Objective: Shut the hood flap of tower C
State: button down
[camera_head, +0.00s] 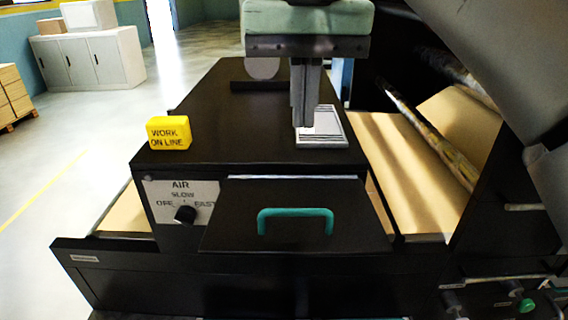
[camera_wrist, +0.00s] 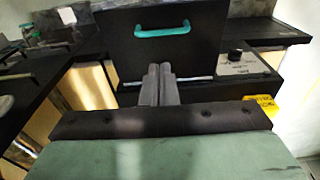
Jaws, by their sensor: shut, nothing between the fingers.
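The hood flap (camera_head: 295,198) is a black panel with a teal handle (camera_head: 295,212), at the front of the black tower top. A silver strip like a hinge runs along its upper edge. The flap stands out from the front, toward the head camera; its handle face also shows in the wrist view (camera_wrist: 160,52), beyond the silver strip. No letter marking tower C is readable. My gripper (camera_head: 303,124) points down above the tower top, behind the flap's hinge edge and apart from the handle. Its fingers are together and empty, and also show in the wrist view (camera_wrist: 160,70).
A yellow "WORK ON LINE" block (camera_head: 170,133) stands at the top's left edge. A white plate (camera_head: 322,128) lies near my fingers. A black knob (camera_head: 185,214) sits on the AIR panel left of the flap. Brown paper (camera_head: 405,165) runs past on the right.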

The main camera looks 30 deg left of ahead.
jog(key=b, duration=0.3)
send_near(294, 209)
jog(key=f, duration=0.7)
jog(key=shift+w+a, duration=0.1)
jog(key=shift+w, duration=0.25)
